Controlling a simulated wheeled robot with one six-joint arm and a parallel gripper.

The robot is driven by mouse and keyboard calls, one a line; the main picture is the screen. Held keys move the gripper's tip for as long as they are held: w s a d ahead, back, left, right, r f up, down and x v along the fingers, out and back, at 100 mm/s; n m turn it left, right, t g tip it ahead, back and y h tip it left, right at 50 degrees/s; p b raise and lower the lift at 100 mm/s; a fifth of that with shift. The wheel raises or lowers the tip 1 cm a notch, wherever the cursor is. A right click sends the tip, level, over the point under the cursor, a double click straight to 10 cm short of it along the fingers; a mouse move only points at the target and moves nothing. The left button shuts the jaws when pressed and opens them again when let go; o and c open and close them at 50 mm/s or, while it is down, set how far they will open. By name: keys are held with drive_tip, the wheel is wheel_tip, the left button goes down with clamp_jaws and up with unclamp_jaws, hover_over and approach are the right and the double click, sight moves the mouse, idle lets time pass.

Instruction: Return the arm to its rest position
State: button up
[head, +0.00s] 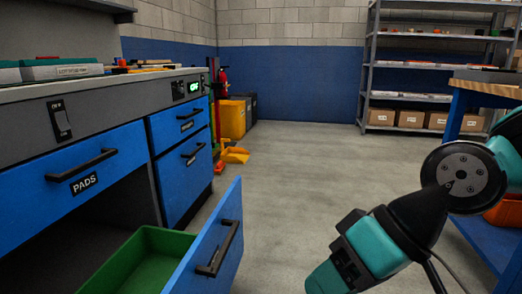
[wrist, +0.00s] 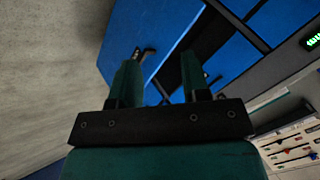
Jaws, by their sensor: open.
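My arm (head: 372,248) shows at the right of the head view, teal and black, bent over the floor. The fingertips of my gripper cannot be made out there. In the wrist view my gripper (wrist: 160,72) shows two teal fingers spread well apart, with nothing held between them. Behind the fingers, the view is tilted and shows blue cabinet fronts (wrist: 150,25) with a dark handle. The fingers look apart from these fronts, but the exact distance cannot be told.
A lower blue drawer (head: 212,250) stands pulled out, with a green bin (head: 140,262) behind its front. The PADS drawer (head: 95,160) above is shut. A workbench (head: 485,92) stands at right, shelving (head: 366,70) at the back. The middle floor (head: 300,165) is clear.

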drive_tip(key=s+d+r+h+p, duration=0.45)
drive_tip(key=d+r+p, duration=0.2)
drive_tip(key=r, duration=0.25)
wheel_tip(320, 180, up, 36)
drive_tip(key=p, duration=3.5)
drive_tip(key=shift+a+f+n+y+p, duration=0.2)
drive_tip(key=shift+n+y+p, duration=0.1)
drive_tip(key=shift+y+p, duration=0.15)
drive_tip(key=shift+w, duration=0.1)
